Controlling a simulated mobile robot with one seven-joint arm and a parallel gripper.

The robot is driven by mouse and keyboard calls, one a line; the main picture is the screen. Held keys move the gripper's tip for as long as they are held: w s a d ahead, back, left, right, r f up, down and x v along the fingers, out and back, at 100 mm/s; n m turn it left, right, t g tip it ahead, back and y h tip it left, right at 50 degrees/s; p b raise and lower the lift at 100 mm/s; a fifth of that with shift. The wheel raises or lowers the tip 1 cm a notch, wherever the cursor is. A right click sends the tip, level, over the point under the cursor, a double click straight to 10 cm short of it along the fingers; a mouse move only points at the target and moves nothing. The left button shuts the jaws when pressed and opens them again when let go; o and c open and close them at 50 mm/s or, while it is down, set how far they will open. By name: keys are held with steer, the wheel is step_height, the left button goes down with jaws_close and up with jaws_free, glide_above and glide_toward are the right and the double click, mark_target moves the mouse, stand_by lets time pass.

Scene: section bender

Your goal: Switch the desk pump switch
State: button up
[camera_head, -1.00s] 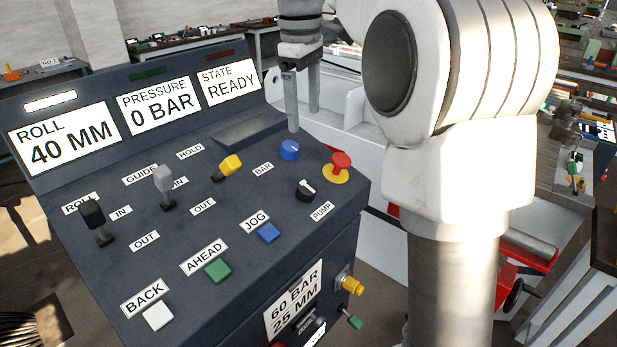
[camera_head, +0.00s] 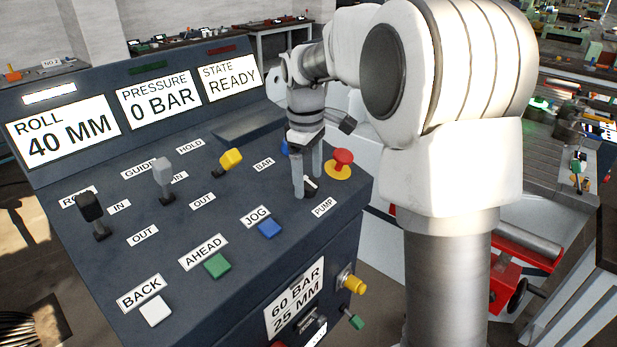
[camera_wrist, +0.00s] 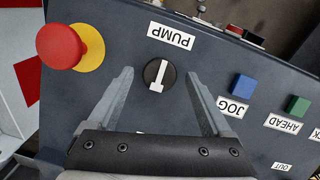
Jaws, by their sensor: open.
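The pump switch is a round black knob (camera_wrist: 158,73) with a white pointer bar, beside the PUMP label (camera_wrist: 171,36) in the wrist view. In the head view the knob is mostly hidden behind my fingers, with the PUMP label (camera_head: 324,207) just in front. My gripper (camera_head: 307,189) is pointed down over the desk panel at the knob. In the wrist view my gripper (camera_wrist: 160,84) is open, its fingers apart on either side of the knob. I see gaps between the fingers and the knob; I cannot tell whether the tips reach its height.
A red emergency button on a yellow base (camera_head: 340,164) stands close beside the gripper. A blue JOG button (camera_head: 269,228), a yellow lever (camera_head: 229,161) and a grey lever (camera_head: 163,177) are on the panel. The blue knob is mostly hidden by the gripper. The display reads 0 BAR (camera_head: 160,107).

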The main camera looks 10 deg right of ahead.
steer(key=shift+f, duration=0.2)
steer(key=shift+c, duration=0.3)
jaws_close()
steer(key=shift+r+m+p, duration=0.15)
steer(key=shift+m+p, duration=0.15)
steer(key=shift+p, duration=0.1)
steer(key=shift+d+r+m+g+y+p, duration=0.1)
steer(key=shift+m+g+y+p, duration=0.25)
steer(key=shift+m+p, duration=0.6)
steer(key=m+p, duration=0.1)
steer(key=m, duration=0.1)
steer(key=shift+w+m+y, duration=0.1)
steer(key=shift+m+y, duration=0.25)
steer(key=m+y+p, duration=0.1)
steer(key=m, duration=0.2)
steer(key=m+p, duration=0.1)
steer(key=m, duration=0.2)
steer(key=shift+d+y+p, duration=0.2)
steer(key=shift+y+p, duration=0.15)
steer(key=shift+y, duration=0.05)
steer(key=shift+f, duration=0.2)
